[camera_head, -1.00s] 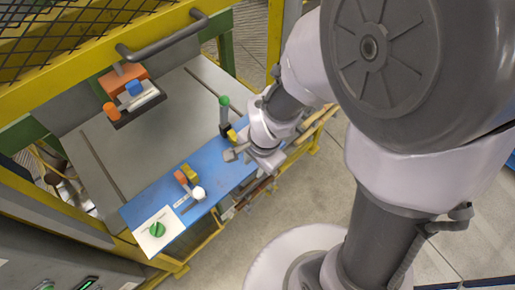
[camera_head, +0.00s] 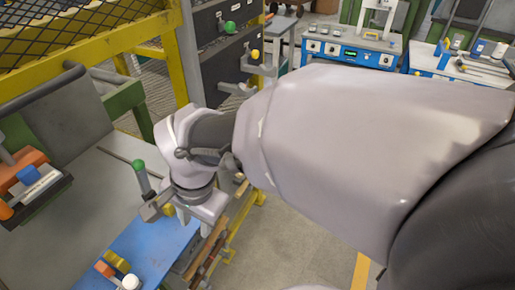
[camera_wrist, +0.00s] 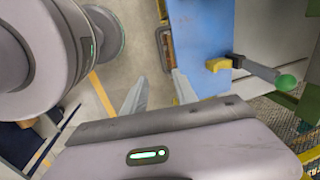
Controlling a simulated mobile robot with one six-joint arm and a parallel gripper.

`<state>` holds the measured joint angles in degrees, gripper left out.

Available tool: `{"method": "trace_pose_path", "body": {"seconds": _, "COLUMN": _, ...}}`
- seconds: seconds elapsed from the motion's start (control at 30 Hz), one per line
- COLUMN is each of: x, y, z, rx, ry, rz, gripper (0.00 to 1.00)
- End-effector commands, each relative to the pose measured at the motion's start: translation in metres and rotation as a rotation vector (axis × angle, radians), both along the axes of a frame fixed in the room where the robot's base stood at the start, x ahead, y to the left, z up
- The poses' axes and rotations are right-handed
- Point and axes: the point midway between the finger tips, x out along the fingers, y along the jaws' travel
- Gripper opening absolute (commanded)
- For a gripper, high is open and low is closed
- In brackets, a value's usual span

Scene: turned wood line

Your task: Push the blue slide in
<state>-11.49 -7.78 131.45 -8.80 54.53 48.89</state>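A small blue block (camera_head: 28,174), perhaps the blue slide, sits on a dark fixture (camera_head: 40,200) at the far left of the head view. It lies beside an orange block (camera_head: 25,158) and a white labelled piece (camera_head: 42,184). My gripper (camera_head: 193,224) is well to its right, over the right edge of the blue panel (camera_head: 150,250). The wrist view shows my gripper (camera_wrist: 158,92) with its fingers apart and nothing between them. The blue block does not show in the wrist view.
A green-knobbed lever (camera_head: 142,178) stands close left of my gripper; it also shows in the wrist view (camera_wrist: 270,76) with a yellow block (camera_wrist: 218,64). A white knob (camera_head: 130,283) is at the panel's near end.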

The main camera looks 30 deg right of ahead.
Motion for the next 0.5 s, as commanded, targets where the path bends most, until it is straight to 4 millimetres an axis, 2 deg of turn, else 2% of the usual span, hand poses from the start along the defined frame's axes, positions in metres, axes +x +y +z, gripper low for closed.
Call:
{"method": "trace_pose_path", "body": {"seconds": 0.07, "x": 0.002, "y": 0.002, "z": -0.013, "rx": 0.0, "ry": -0.002, "rz": 0.001, "gripper": 0.34}}
{"method": "trace_pose_path", "body": {"seconds": 0.4, "x": 0.017, "y": 0.012, "z": -0.116, "rx": -0.001, "ry": 0.001, "rz": 0.001, "gripper": 0.34}}
{"method": "trace_pose_path", "body": {"seconds": 0.5, "x": 0.021, "y": 0.015, "z": -0.138, "rx": -0.001, "ry": 0.001, "rz": 0.001, "gripper": 0.34}}
